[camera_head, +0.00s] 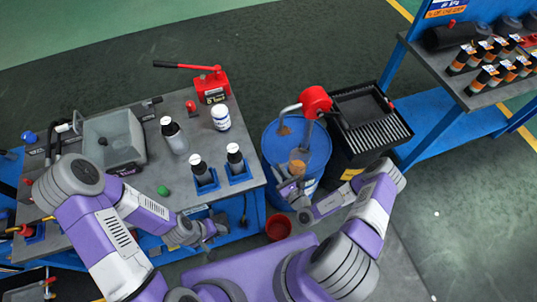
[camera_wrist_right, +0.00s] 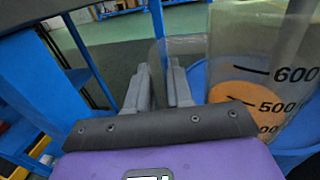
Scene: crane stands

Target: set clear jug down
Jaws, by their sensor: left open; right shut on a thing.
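The clear jug (camera_head: 298,168) holds amber liquid and is over or in front of the blue drum (camera_head: 317,150) in the head view. Its scale marks and liquid show at the right of the right wrist view (camera_wrist_right: 270,75). My right gripper (camera_head: 289,188) is shut on the jug at its near side; its fingers (camera_wrist_right: 160,88) show close together beside the jug wall, with a clear part around them. The exact grip point is hard to make out. My left gripper (camera_head: 205,232) is open and empty by the front edge of the grey workbench (camera_head: 180,100).
A red hand pump (camera_head: 315,100) with a grey spout stands on the drum. A white-lidded tub (camera_head: 221,117), bottles (camera_head: 173,135) and a grey basin (camera_head: 113,140) stand on the bench. A black crate (camera_head: 365,115) is right of the drum. A red bucket (camera_head: 278,228) is below.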

